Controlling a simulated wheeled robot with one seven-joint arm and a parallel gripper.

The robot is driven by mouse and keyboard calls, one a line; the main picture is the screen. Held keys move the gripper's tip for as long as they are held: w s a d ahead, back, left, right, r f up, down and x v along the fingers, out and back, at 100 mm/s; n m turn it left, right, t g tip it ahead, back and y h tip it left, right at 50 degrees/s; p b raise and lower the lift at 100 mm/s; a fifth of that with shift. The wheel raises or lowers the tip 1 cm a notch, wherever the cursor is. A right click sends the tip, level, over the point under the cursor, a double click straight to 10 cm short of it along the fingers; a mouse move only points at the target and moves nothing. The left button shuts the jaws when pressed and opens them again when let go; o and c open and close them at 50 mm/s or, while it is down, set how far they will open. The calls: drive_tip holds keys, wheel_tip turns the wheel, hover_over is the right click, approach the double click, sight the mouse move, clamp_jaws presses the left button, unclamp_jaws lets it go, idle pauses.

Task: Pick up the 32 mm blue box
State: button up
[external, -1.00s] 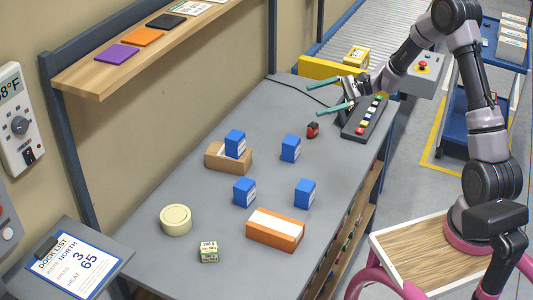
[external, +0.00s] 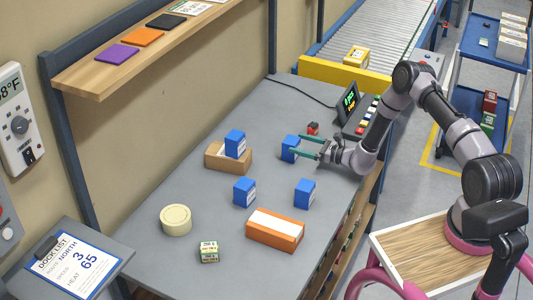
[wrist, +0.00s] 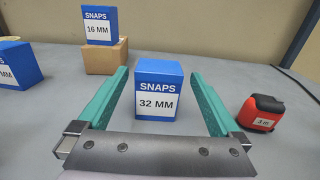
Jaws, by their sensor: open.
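The 32 mm blue box (wrist: 158,90) stands upright on the table, its "SNAPS 32 MM" label facing the wrist camera. In the external view the same box (external: 290,148) is at the tips of my gripper. My gripper (external: 308,147) is open and low over the table. In the wrist view its green fingers (wrist: 160,95) lie on the left and right of the box, with a gap on each side.
A blue 16 mm box (wrist: 98,27) sits on a cardboard box (wrist: 104,57) behind. Another blue box (wrist: 15,66) is at the left. A red tape measure (wrist: 260,112) lies right of the right finger. An orange box (external: 275,229) and more blue boxes (external: 305,193) stand nearer the front.

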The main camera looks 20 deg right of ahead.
drive_tip(key=x, duration=0.7)
drive_tip(key=shift+f, duration=0.1)
drive_tip(key=c, duration=1.4)
